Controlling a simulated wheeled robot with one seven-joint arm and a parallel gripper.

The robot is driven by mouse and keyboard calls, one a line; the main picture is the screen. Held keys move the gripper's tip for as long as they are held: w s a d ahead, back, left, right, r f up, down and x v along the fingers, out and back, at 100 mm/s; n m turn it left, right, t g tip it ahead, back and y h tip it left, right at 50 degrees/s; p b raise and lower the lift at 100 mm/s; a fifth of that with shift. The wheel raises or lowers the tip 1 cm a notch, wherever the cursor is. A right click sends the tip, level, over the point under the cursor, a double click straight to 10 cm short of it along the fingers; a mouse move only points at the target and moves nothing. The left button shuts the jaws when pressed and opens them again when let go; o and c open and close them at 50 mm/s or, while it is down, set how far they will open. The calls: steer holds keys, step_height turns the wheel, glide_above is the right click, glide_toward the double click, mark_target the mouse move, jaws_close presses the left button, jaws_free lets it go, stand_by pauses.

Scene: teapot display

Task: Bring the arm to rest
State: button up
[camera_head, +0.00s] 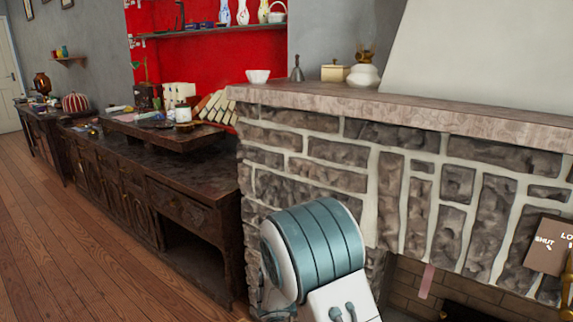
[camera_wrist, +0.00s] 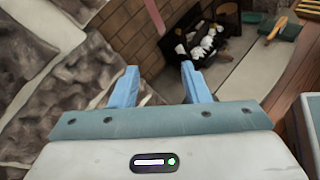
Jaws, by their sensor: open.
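My gripper (camera_wrist: 160,84) shows in the wrist view with its two blue fingers apart and nothing between them. Beyond the fingers are the brick inside of the fireplace and a dark grate (camera_wrist: 208,42) with pale lumps in it. In the head view, my arm shows as a teal and white rounded link in front of the stone fireplace (camera_head: 400,200). The fingers are hidden in that view.
A mantel shelf (camera_head: 420,112) holds a white bowl (camera_head: 258,76), a bell (camera_head: 297,70), a box (camera_head: 334,72) and an oil lamp (camera_head: 363,72). A dark sideboard (camera_head: 185,170) with several objects stands left. The wooden floor (camera_head: 60,250) at left is clear.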

steer(key=s+d+r+m+g+y+p, duration=0.25)
steer(key=s+r+m+p, duration=0.25)
steer(key=s+r, duration=0.3)
steer(key=s+d+r+m+g+y+p, duration=0.2)
steer(key=s+r+m+g+y+p, duration=0.25)
steer(key=r, duration=0.45)
steer(key=s+a+r+m+t+y+p, duration=0.2)
steer(key=s+r+m+y+p, duration=0.1)
steer(key=r, duration=0.4)
steer(key=s+a+r+m+t+y+p, duration=0.2)
steer(key=s+r+m+y+p, duration=0.1)
steer(key=s+r+m+p, duration=0.2)
step_height(320, 180, up, 2)
steer(key=shift+s+a+r+t+p, duration=0.1)
steer(key=shift+s+a+t+p, duration=0.4)
steer(key=shift+s, duration=0.6)
steer(key=shift+d, duration=0.1)
